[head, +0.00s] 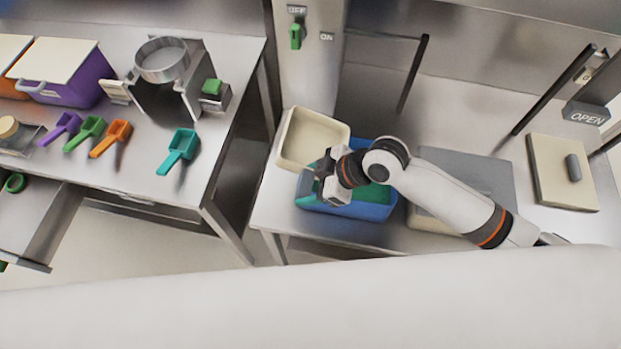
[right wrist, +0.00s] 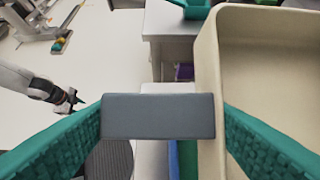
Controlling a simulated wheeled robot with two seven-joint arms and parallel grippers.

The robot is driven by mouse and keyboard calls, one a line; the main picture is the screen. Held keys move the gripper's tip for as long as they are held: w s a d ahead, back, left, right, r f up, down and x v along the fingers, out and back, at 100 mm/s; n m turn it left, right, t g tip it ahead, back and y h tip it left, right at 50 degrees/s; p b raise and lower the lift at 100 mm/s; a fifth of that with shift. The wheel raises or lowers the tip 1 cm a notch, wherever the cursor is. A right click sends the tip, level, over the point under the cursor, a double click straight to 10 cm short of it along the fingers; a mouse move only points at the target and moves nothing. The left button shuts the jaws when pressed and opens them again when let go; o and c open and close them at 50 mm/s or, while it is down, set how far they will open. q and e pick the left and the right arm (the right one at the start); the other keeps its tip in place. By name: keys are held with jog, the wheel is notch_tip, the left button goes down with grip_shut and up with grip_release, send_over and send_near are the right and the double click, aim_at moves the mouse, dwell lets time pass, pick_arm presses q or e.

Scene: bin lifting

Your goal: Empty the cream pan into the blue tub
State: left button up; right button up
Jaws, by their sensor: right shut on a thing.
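The cream pan (head: 308,138) is held above the back left of the blue tub (head: 350,211). Its open inside faces the head camera and looks plain; I see no contents in the part that shows. My right gripper (head: 326,178) is at the pan's near side. In the right wrist view its teal fingers (right wrist: 160,117) are shut on a grey block, which looks like the pan's handle, and the pan's wall (right wrist: 208,70) is beside them. Green shows inside the tub, partly hidden by my right arm. A dark gripper, apparently my left (right wrist: 72,100), is small in the right wrist view.
A grey panel (head: 470,175) lies right of the tub, and a cream lid (head: 562,172) with a grey knob lies further right. A gap separates this bench from the left table, which holds several scoops, a purple bin (head: 80,85) and a sieve (head: 162,60). A drawer stands open at left.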

jog(key=h+p, duration=0.1)
jog(key=p, duration=0.1)
jog(key=h+p, duration=0.1)
jog(key=p, duration=0.1)
jog(key=shift+a+f+g+p, duration=0.2)
jog(key=shift+g+p, duration=0.2)
jog(key=shift+f+h+p, duration=0.55)
jog(key=shift+h+p, duration=0.05)
jog(key=shift+h, duration=0.1)
jog(key=shift+f, duration=0.25)
